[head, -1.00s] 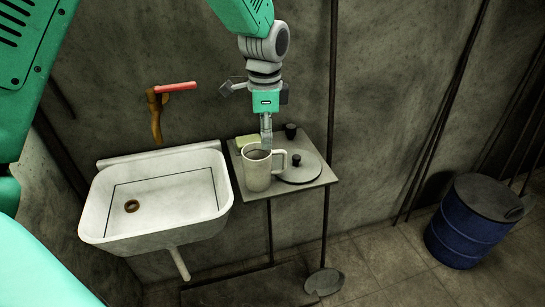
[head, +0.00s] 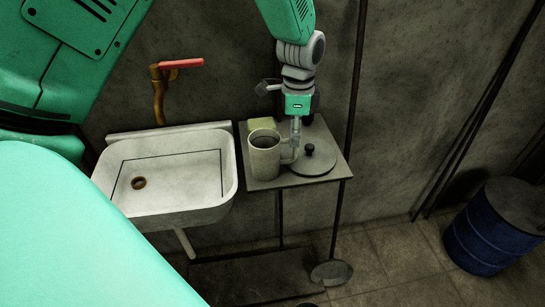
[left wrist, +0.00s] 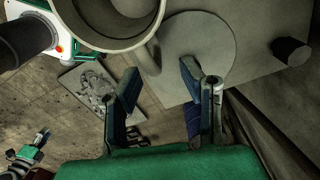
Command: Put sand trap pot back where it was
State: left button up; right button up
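A whitish, mug-shaped pot (head: 264,158) with a handle on its right side stands upright on a small grey metal table (head: 258,182). The left wrist view shows its rim and handle (left wrist: 104,40) at the top. My left gripper (head: 296,150) points down at the handle. In the left wrist view its two fingers (left wrist: 160,72) are spread, with the handle near the gap between their tips. I cannot tell whether they touch it. What seems to be my right gripper (left wrist: 42,137) shows small at the lower left of that view, apart from the table.
A yellowish block (head: 261,124) is behind the pot. A white sink (head: 222,198) adjoins on the left, under a red-handled tap (head: 181,63). A blue barrel (head: 483,238) stands far right.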

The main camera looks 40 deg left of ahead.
aim_at(295, 156)
pick_arm(q)
jog(key=shift+d+f, duration=0.15)
jog(key=shift+f, duration=1.2)
jog(key=shift+d+f, duration=0.1)
jog(key=shift+f, duration=1.25)
jog(key=shift+s, duration=0.1)
grip_shut()
